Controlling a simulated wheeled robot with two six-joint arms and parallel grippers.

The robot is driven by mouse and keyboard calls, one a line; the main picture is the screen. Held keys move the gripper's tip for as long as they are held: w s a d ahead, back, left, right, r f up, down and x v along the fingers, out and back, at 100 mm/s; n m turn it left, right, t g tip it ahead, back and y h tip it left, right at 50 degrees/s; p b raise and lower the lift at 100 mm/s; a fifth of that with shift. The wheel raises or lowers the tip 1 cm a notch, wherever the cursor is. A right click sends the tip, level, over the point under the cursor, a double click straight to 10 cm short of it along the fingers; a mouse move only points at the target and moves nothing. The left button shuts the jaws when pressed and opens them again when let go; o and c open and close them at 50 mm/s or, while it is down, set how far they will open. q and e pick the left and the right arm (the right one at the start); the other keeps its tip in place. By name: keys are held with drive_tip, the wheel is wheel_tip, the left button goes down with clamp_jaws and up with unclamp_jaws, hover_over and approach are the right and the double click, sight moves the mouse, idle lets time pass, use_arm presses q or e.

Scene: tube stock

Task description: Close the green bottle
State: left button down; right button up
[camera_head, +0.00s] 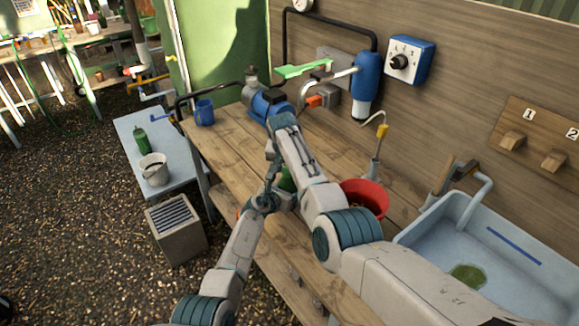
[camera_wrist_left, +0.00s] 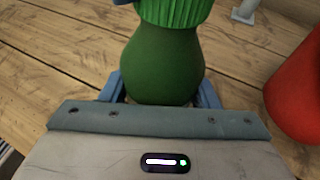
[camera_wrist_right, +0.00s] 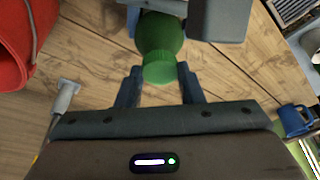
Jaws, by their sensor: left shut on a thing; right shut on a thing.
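The green bottle (camera_wrist_left: 165,65) is between the blue fingers of my left gripper (camera_wrist_left: 160,88), which is shut on its body. A ribbed, lighter green cap (camera_wrist_left: 175,12) is at the bottle's top end. In the right wrist view the bottle (camera_wrist_right: 160,35) has the cap (camera_wrist_right: 159,69) on its near end. My right gripper (camera_wrist_right: 159,78) has its fingers on either side of the cap. In the head view the bottle (camera_head: 287,183) is mostly hidden behind my arms, over the wooden bench. Whether the cap is fully screwed down cannot be told.
A red bucket (camera_head: 372,190) stands right of the arms, with a sink (camera_head: 470,228) further right. A blue mug (camera_head: 204,112) is at the bench's back left. On a lower grey table, another green bottle (camera_head: 141,141) stands beside a white bucket (camera_head: 154,172).

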drive_tip(key=m+h, duration=0.1)
drive_tip(key=m, duration=0.3)
drive_tip(key=shift+a+g, duration=0.15)
drive_tip(key=shift+g, duration=0.15)
drive_tip(key=o, duration=1.1)
drive_tip(key=shift+r, duration=2.25)
drive_tip(key=shift+o, duration=0.4)
drive_tip(key=n, duration=0.1)
drive_tip(key=r+n, duration=0.1)
drive_tip(key=shift+d+r+n+y, duration=0.25)
drive_tip(key=shift+d+n+y, duration=0.05)
drive_tip(key=shift+d+y, duration=0.1)
wheel_tip(320, 180, up, 6)
drive_tip(key=s+d+n+y, duration=0.2)
drive_tip(key=s+n+y, duration=0.1)
drive_tip(key=n, duration=0.7)
drive_tip(key=shift+f+n, duration=0.25)
drive_tip(key=shift+n, duration=0.15)
